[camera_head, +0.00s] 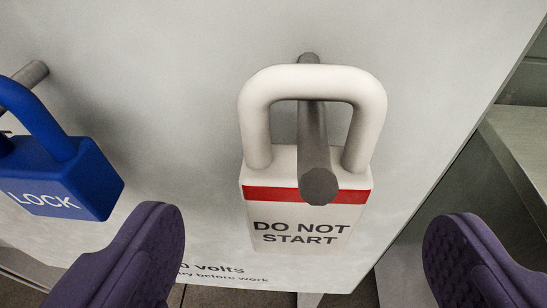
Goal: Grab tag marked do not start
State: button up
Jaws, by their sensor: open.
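The white tag (298,222) with a red band and the words "DO NOT START" hangs by its thick white loop (312,78) on a grey peg (315,150). The peg sticks out of a pale panel toward the camera, through the loop. My gripper (305,245) shows as two purple ridged fingers at the lower left and lower right. It is open and empty. In the picture the tag lies between the two fingers, with a gap on each side; no contact is visible.
A blue padlock-shaped piece marked "LOCK" (75,180) hangs on another peg (32,73) at the left, near my left finger. The pale panel (180,100) has printed text low down, partly hidden. A grey ledge (520,145) is beyond its right edge.

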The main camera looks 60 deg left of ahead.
aim_at(279, 221)
jog(key=b+x, duration=0.2)
jog(key=x, duration=0.4)
jog(key=shift+w+a+r, duration=0.15)
jog(key=shift+w+a, duration=0.05)
jog(key=c, duration=1.1)
